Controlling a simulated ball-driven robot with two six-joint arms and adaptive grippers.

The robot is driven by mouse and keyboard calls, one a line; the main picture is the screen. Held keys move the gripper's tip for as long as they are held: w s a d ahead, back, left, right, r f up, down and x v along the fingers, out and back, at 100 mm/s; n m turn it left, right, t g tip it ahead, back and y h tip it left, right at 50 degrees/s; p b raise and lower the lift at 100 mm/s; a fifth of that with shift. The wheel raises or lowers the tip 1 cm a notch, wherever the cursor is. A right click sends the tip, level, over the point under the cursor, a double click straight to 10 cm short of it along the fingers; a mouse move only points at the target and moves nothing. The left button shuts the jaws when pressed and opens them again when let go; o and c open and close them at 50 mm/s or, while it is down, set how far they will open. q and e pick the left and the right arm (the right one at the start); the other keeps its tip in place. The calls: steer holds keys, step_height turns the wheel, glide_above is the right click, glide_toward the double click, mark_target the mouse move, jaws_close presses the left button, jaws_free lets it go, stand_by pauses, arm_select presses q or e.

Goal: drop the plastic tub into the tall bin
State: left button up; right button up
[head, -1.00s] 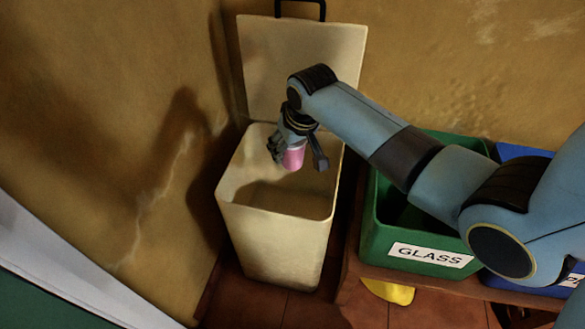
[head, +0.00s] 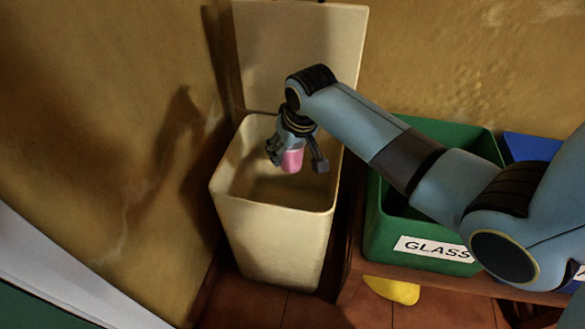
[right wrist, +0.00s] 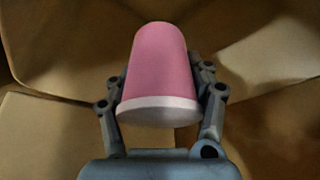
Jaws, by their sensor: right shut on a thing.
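The plastic tub (head: 292,160) is pink with a white end. My right gripper (head: 297,162) is shut on it and holds it over the open mouth of the tall bin (head: 272,235). In the right wrist view the tub (right wrist: 160,70) sits between both fingers (right wrist: 160,98), its white end toward the palm, with the bin's inner walls (right wrist: 50,130) around it. The tall bin is cream, with its lid (head: 305,60) raised against the wall behind. My left gripper does not show.
A green bin (head: 375,235) labelled GLASS stands right of the tall bin on a low wooden bench (head: 450,285), with a blue bin (head: 530,146) beyond it. A yellow object (head: 393,290) lies beneath the bench. A wall (head: 110,120) closes off the left.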

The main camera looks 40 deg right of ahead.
steer(key=o, duration=1)
steer(key=v, duration=1.2)
